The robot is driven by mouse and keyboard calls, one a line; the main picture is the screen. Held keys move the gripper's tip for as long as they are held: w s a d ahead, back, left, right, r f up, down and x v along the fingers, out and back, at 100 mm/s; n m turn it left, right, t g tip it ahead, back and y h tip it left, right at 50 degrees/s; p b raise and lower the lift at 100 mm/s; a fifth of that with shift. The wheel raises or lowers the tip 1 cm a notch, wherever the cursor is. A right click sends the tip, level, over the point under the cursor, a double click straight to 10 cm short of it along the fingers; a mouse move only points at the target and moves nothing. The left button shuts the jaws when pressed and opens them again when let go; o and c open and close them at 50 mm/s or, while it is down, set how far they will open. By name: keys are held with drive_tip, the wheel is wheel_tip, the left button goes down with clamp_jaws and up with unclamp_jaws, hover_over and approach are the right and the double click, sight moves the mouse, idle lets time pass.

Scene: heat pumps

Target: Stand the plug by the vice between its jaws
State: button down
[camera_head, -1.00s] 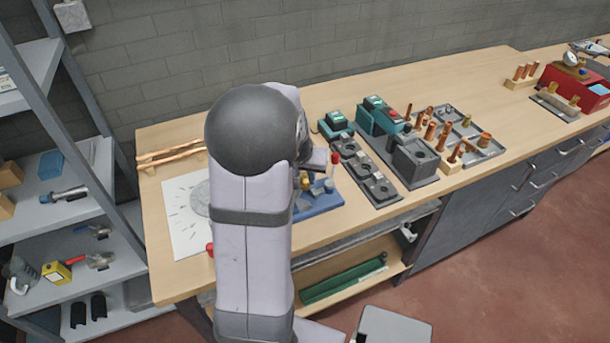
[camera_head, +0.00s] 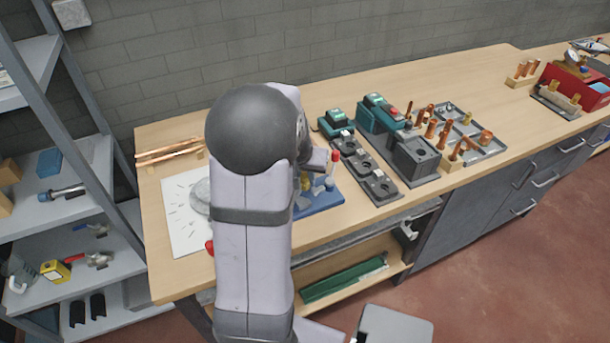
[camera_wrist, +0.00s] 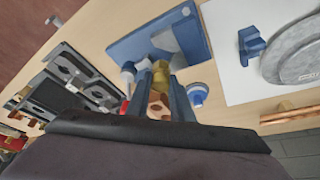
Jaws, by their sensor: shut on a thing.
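In the wrist view my gripper (camera_wrist: 159,84) is shut on a small brass plug (camera_wrist: 160,70), which shows between its two fingertips. The blue vice (camera_wrist: 135,47) lies just past the fingertips, with pale grey parts and a raised blue wall. I cannot tell whether the plug touches the vice or is between its jaws. In the head view my arm covers most of the vice, and a bare part of its blue base (camera_head: 322,203) shows to the right of the arm. The fingertips are largely hidden there.
A blue-and-white round piece (camera_wrist: 198,94) stands right of the fingers. Grey fixtures (camera_head: 363,170) stand right of the vice. Copper pipes (camera_head: 170,153) lie at the back left.

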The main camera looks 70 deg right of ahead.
drive_tip(key=shift+f+b, duration=1.2)
drive_tip(key=shift+f, duration=0.3)
drive_tip(key=c, duration=1.5)
unclamp_jaws()
drive_tip(key=shift+r, duration=0.1)
drive_tip(key=shift+b+v, duration=0.65)
drive_tip(key=shift+v, duration=3)
